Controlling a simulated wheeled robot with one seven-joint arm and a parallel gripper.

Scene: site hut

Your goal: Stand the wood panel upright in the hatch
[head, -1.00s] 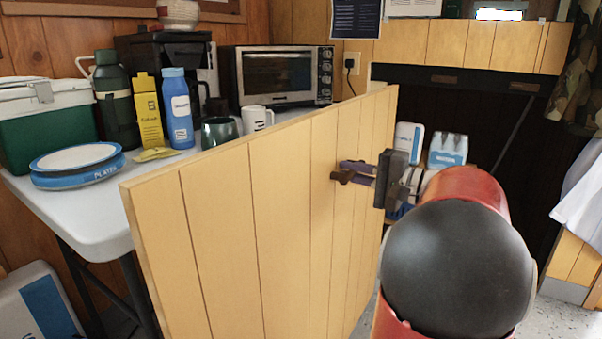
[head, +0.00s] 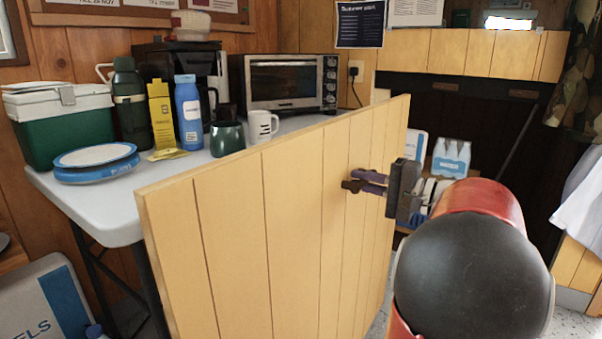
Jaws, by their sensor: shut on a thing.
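The wood panel (head: 240,235) is a large pale board with vertical grooves, standing upright in front of me and running from near left to far right. My gripper (head: 366,182) is at the panel's right part, shut on its handle, a dark piece on the panel's face. The hatch (head: 455,100) is a dark opening at the back right, under a band of pale boards. My arm and the panel hide part of it.
A white table (head: 105,215) stands left behind the panel, with a green cooler (head: 65,135), bottles, mugs and a toaster oven (head: 290,82). Bottled water (head: 450,158) shows beyond my gripper. A white-and-blue box (head: 45,300) is at lower left. Clothes hang at right.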

